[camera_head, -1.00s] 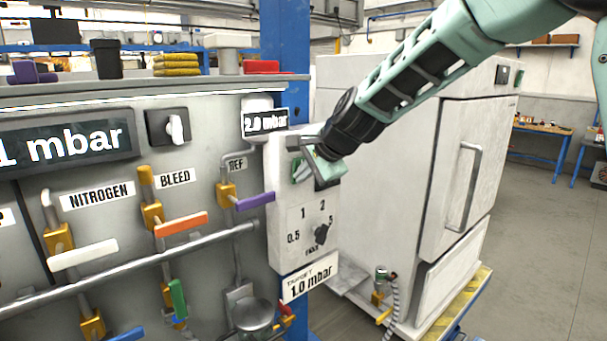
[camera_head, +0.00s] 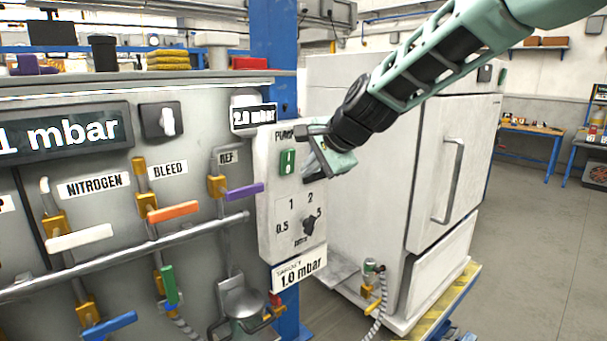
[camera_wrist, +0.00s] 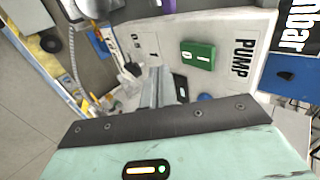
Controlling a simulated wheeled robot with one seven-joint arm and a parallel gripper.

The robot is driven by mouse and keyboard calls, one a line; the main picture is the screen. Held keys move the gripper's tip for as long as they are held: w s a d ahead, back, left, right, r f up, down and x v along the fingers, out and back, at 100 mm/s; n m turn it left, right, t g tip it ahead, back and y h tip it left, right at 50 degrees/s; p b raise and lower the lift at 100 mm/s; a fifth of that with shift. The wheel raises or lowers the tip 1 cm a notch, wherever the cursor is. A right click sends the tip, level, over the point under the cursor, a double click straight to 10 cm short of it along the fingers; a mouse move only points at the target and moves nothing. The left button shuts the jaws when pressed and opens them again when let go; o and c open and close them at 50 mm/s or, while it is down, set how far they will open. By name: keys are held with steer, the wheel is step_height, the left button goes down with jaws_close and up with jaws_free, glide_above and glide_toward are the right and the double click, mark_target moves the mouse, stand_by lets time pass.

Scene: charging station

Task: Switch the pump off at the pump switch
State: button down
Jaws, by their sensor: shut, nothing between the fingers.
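The pump control box (camera_head: 266,215) is a pale panel labelled PUMP, with a green switch (camera_head: 287,162) marked with a light I near its top. In the wrist view the green switch (camera_wrist: 198,54) is in plain sight beside the PUMP label. A dark, O-marked part (camera_wrist: 181,87) shows beside it, partly behind my fingers. My gripper (camera_head: 312,172) is shut and empty, in front of the box and to the right of the green switch. The wrist view shows its fingers (camera_wrist: 158,88) close to the dark part; I cannot tell whether they touch it.
A dark rotary knob (camera_head: 309,225) sits lower on the box, above a 1.0 mbar target label (camera_head: 299,270). Coloured valve handles, including a purple one (camera_head: 244,191), stick out at the left. A white cabinet (camera_head: 425,190) stands close behind my arm. Open floor lies right.

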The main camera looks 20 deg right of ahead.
steer(key=s+f+b+v, duration=0.1)
steer(key=v, duration=0.5)
steer(key=shift+s+d, duration=0.2)
steer(key=shift+d, duration=0.05)
steer(key=shift+r, duration=0.1)
steer(key=s+a+f+n+g, duration=0.3)
steer(key=s+a+f+n, duration=0.25)
steer(key=s, duration=0.25)
steer(key=s+a+f+n+g, duration=0.2)
steer(key=s+a+f+n, duration=0.35)
steer(key=s, duration=0.35)
steer(key=s+d+f+n+g+h, duration=0.1)
steer(key=s+f+n, duration=0.3)
steer(key=s, duration=0.3)
steer(key=s+d+f+n+g+h, duration=0.1)
steer(key=s+f+n+g+h, duration=0.1)
steer(key=s+f+n, duration=0.2)
steer(key=s+n, duration=0.2)
steer(key=s, duration=0.1)
steer(key=shift+s, duration=0.4)
